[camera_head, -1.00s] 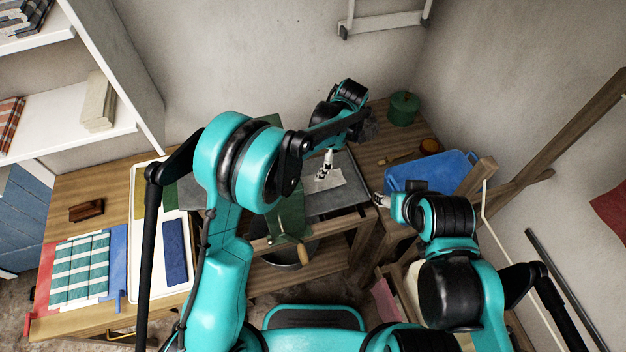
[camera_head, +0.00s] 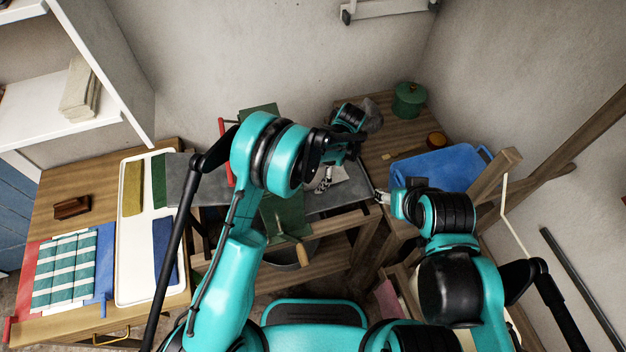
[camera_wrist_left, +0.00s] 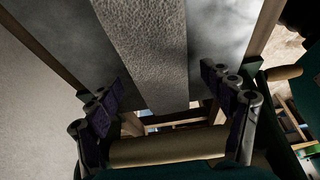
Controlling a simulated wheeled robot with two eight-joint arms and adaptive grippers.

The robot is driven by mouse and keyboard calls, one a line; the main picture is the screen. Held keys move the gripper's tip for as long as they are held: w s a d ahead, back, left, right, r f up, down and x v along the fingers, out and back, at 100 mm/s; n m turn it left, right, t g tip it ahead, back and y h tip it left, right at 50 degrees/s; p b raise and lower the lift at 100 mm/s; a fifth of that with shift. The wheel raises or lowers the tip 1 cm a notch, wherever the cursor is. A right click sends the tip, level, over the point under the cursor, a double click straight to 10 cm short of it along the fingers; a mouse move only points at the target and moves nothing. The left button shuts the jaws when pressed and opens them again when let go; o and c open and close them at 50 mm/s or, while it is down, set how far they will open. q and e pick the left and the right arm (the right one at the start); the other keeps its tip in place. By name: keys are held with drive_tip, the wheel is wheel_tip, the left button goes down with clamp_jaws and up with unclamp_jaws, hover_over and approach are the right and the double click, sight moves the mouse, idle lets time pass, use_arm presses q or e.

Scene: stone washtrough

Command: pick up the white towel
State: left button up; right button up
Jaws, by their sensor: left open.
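The white towel (camera_head: 340,173) lies on the grey stone slab behind my left gripper, partly hidden by it in the head view. In the left wrist view a pale, rough-textured strip (camera_wrist_left: 145,50), which looks like the towel, runs down the slab between the two fingers. My left gripper (camera_head: 324,181) is open and points down over the slab; its dark-padded fingers stand apart in the left wrist view (camera_wrist_left: 165,105), with nothing clamped between them. Whether they touch the towel is unclear. My right gripper (camera_head: 382,197) is right of the slab, too small to read.
A wooden roller (camera_wrist_left: 165,152) crosses close below the fingers. A green wringer frame (camera_head: 283,212) stands at the slab's front. A blue tub (camera_head: 437,168) and green pot (camera_head: 408,99) are at the right. A white tray (camera_head: 134,265) with folded cloths lies at the left.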

use_arm(q)
drive_tip(key=c, duration=1.4)
drive_tip(key=shift+r, duration=0.15)
